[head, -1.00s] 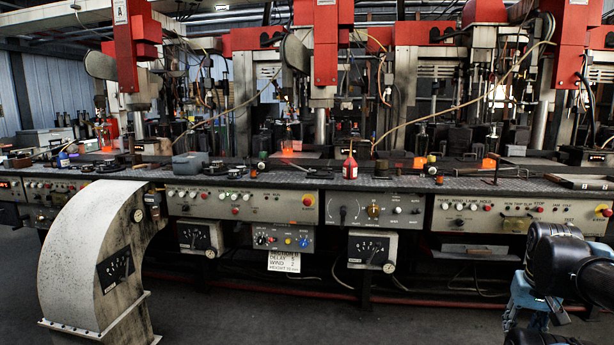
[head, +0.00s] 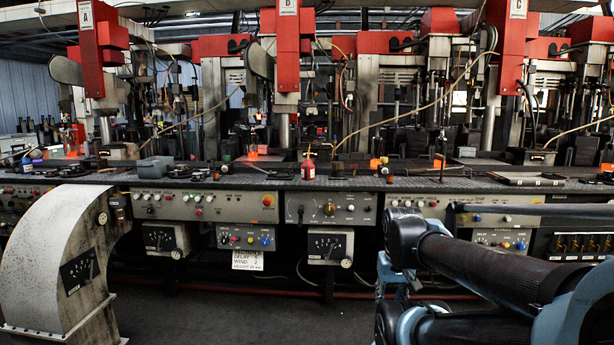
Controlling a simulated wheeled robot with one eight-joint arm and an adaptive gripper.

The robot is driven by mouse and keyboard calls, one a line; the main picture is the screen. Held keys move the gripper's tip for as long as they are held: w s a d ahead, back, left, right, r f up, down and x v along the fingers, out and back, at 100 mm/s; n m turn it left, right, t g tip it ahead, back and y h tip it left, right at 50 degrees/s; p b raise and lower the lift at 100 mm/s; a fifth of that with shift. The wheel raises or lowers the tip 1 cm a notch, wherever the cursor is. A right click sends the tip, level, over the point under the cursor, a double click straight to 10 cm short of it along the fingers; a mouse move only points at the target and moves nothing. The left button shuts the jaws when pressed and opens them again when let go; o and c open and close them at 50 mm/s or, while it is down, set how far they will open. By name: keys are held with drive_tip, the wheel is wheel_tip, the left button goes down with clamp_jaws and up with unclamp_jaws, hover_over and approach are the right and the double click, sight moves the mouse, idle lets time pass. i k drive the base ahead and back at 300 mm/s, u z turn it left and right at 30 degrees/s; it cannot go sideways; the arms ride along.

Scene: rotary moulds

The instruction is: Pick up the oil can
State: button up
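The oil can (head: 308,168) is a small red can with a narrow spout. My arm shows at the lower right, in front of the bench, as dark tubes and pale blue joints. It is well to the right of and below the can. I cannot make out my gripper's fingers in this view.
Control panels (head: 328,209) line the bench front. A grey box (head: 156,168) and dark round moulds stand left of the can, and a shallow tray (head: 527,179) lies to the right. Red-topped machines (head: 287,45) rise behind. A curved grey housing (head: 45,245) juts out at lower left.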

sight(308, 162)
drive_tip(key=u, duration=0.05)
drive_tip(key=i, duration=1)
drive_tip(key=z, duration=0.05)
